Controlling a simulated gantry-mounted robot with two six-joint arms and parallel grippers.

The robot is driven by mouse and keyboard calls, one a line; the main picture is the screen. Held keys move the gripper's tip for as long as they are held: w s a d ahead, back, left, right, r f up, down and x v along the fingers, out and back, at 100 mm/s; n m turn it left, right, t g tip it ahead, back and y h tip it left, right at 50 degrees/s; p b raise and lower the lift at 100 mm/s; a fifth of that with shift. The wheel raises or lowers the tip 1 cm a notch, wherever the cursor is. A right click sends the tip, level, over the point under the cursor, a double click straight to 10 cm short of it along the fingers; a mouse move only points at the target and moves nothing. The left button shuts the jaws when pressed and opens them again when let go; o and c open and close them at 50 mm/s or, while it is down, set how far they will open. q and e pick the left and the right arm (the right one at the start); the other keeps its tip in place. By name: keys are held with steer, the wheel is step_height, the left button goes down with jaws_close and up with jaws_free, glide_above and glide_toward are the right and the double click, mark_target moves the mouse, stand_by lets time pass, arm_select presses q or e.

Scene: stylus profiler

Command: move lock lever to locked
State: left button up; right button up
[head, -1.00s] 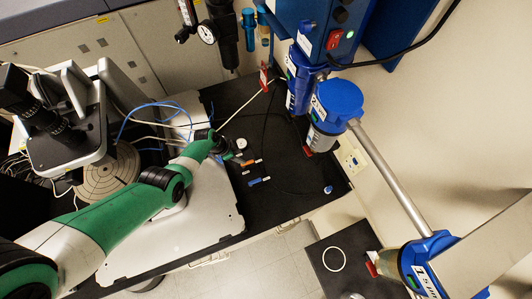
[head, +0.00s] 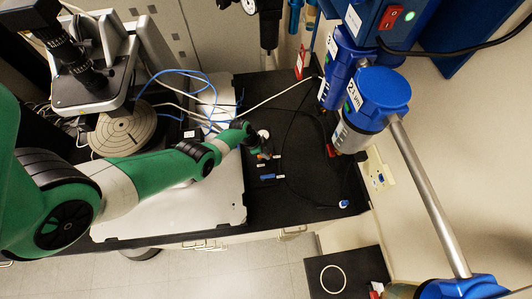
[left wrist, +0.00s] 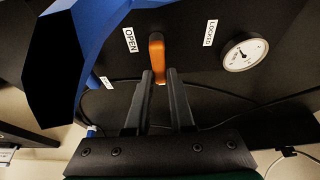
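The orange lock lever (left wrist: 157,50) stands between the white OPEN label (left wrist: 129,40) and the LOCKED label (left wrist: 210,32) in the left wrist view, nearer to OPEN. My left gripper (left wrist: 159,76) has a finger on each side of the lever's near end, with a gap between them; contact is not clear. In the head view the left gripper (head: 260,150) is at the black bench panel and hides most of the lever. My right gripper is not in view.
A round white gauge (left wrist: 244,53) sits right of the LOCKED label. A blue lever (head: 267,177) lies close to the gripper on the black panel (head: 300,190). Blue-capped filter housings (head: 379,95) stand to the right. Cables cross the panel.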

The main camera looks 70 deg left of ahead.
arm_select(q)
jaws_close()
